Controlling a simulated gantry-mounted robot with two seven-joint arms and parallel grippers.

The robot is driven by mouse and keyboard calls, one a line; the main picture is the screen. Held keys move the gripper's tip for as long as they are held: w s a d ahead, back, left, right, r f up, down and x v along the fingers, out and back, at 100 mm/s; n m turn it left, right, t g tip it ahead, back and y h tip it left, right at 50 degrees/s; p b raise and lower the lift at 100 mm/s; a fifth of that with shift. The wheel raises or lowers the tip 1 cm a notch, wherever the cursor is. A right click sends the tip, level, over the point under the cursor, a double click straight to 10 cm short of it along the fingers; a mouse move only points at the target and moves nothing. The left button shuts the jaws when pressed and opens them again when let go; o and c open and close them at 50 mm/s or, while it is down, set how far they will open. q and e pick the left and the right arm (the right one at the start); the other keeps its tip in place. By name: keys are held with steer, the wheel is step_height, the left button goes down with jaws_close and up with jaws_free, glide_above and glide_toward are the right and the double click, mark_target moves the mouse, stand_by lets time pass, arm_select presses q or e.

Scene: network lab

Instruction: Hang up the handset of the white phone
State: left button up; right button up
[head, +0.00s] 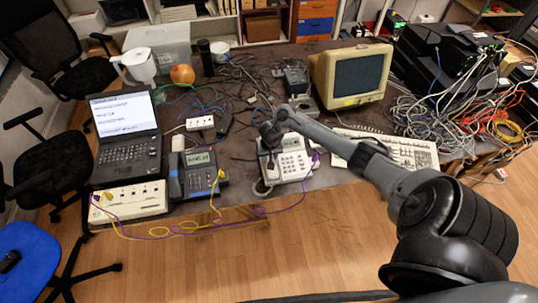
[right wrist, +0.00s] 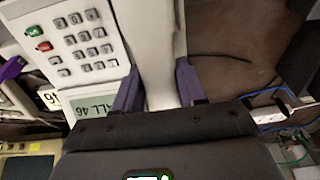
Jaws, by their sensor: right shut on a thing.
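The white phone (head: 292,167) stands near the front edge of the table, with its keypad and small display facing up. Its keypad also shows in the right wrist view (right wrist: 85,42), and the display there reads "CALL 46". My right gripper (head: 268,142) is over the phone's left side. In the right wrist view its two fingers (right wrist: 157,88) are shut on the white handset (right wrist: 157,45), one on each side. The handset lies alongside the keypad; I cannot tell whether it touches the cradle. The gripper partly hides the handset in the head view. My left gripper is not in view.
A keyboard (head: 395,150) and a monitor (head: 350,75) are to the right. Loose cables lie behind, and a purple cable runs along the front edge.

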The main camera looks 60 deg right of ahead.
steer(key=shift+w+f, duration=0.1)
steer(key=shift+f, duration=0.3)
stand_by(0.3)
steer(key=shift+d+f+b, duration=0.1)
steer(key=shift+f+b, duration=0.2)
steer(key=shift+f, duration=0.1)
steer(key=o, duration=1)
steer(key=shift+o, duration=1.1)
steer(key=shift+w, duration=0.1)
